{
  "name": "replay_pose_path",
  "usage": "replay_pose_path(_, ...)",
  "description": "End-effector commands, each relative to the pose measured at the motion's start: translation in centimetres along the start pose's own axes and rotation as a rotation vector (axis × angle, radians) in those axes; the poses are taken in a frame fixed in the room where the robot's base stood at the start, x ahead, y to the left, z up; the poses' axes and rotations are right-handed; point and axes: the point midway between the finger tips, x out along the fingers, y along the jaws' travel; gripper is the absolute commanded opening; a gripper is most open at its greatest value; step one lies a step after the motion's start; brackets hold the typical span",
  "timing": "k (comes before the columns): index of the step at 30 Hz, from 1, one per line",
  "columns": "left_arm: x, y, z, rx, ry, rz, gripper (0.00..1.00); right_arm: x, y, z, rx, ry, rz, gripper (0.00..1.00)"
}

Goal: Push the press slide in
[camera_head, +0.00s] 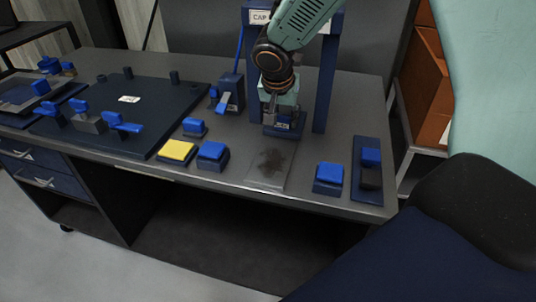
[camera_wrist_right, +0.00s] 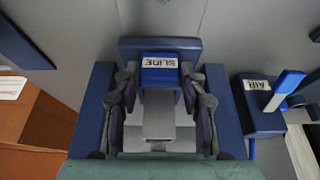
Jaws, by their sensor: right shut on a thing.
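The press slide is a blue block with a white SLIDE label (camera_wrist_right: 159,72). In the wrist view it sits between the two fingers of my right gripper (camera_wrist_right: 160,92), which are shut on it from both sides. A grey metal bar (camera_wrist_right: 159,115) lies below the block in that view. In the head view my right gripper (camera_head: 279,104) reaches down between the blue posts of the press frame (camera_head: 325,85), and its hand hides much of the slide (camera_head: 284,125). My left gripper is not in view.
A blue AIR valve box (camera_wrist_right: 262,117) with a lever stands beside the press. On the bench (camera_head: 225,180) are a yellow-topped block (camera_head: 177,151), several blue blocks and a dark fixture plate (camera_head: 130,105). Orange bins (camera_head: 428,90) stand right of the bench.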

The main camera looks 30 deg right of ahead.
Motion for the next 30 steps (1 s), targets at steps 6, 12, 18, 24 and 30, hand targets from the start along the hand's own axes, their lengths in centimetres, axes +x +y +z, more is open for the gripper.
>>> replay_pose_path(6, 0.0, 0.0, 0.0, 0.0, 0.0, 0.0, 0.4, 0.1, 0.0, -0.3, 0.0, 0.002, -0.002, 0.19)
replay_pose_path(12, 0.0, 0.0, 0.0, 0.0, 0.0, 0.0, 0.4, 0.1, 0.0, -0.4, 0.001, 0.002, -0.002, 0.19)
replay_pose_path(18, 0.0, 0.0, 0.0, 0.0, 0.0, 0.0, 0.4, 0.4, 0.0, -1.1, 0.002, 0.002, -0.002, 0.19)
replay_pose_path(24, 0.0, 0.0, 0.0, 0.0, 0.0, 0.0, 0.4, 0.4, 0.0, -1.2, 0.0, 0.002, -0.001, 0.19)
replay_pose_path(30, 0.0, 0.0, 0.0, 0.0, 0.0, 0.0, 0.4, 0.4, 0.0, -1.2, 0.0, 0.002, -0.001, 0.57)
